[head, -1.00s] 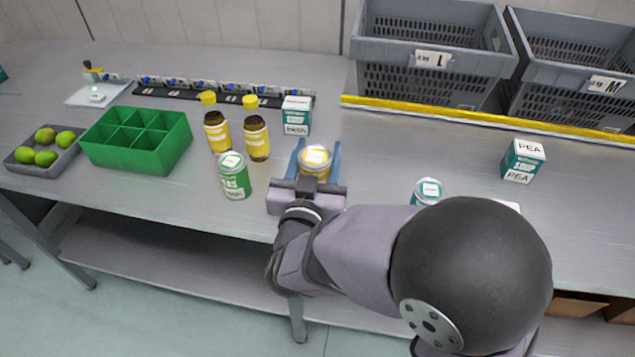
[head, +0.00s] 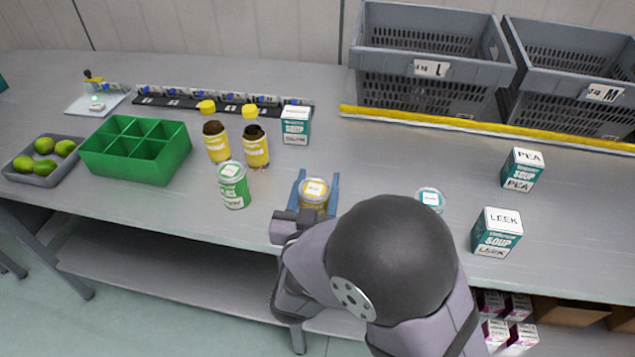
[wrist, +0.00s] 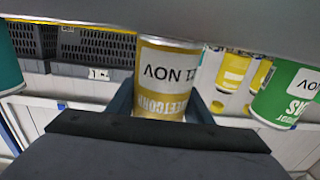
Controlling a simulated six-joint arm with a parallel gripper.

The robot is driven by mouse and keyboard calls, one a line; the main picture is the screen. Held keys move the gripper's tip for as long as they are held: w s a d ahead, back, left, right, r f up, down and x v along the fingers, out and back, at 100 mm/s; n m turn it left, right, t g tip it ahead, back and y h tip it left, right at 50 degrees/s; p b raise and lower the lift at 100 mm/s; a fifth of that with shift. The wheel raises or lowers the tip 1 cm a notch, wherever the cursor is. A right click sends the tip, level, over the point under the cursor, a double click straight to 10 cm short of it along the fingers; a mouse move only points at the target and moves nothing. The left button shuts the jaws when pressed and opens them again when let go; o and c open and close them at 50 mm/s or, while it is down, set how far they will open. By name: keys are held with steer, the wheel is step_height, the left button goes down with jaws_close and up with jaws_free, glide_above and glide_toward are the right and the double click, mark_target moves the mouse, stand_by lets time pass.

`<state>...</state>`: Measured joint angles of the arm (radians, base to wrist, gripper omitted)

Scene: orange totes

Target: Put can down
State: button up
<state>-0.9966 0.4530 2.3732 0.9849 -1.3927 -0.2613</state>
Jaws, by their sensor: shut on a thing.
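A yellow can with a white label (head: 314,192) is upright between the blue fingers of my gripper (head: 315,194), near the front part of the grey table. The wrist view shows the same can (wrist: 168,80) between the two fingers, its label upside down in that picture and partly reading "NOV" and "SWEETCORN". My gripper is shut on it. Whether the can's base touches the table is hidden by my own wrist and arm.
A green can (head: 233,185) stands left of my gripper, with two yellow bottles (head: 256,148) behind. A teal-lidded can (head: 431,199) stands to the right, partly behind my arm. LEEK (head: 497,233) and PEA (head: 522,169) boxes stand farther right. Table behind the held can is clear.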

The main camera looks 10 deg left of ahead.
mark_target(315, 205)
steer(key=shift+f, duration=0.15)
steer(key=o, duration=1.3)
steer(key=shift+s, duration=0.1)
steer(key=shift+o, duration=0.4)
steer(key=shift+s+d+b, duration=0.2)
steer(key=shift+s+b, duration=0.6)
steer(key=shift+s, duration=2.8)
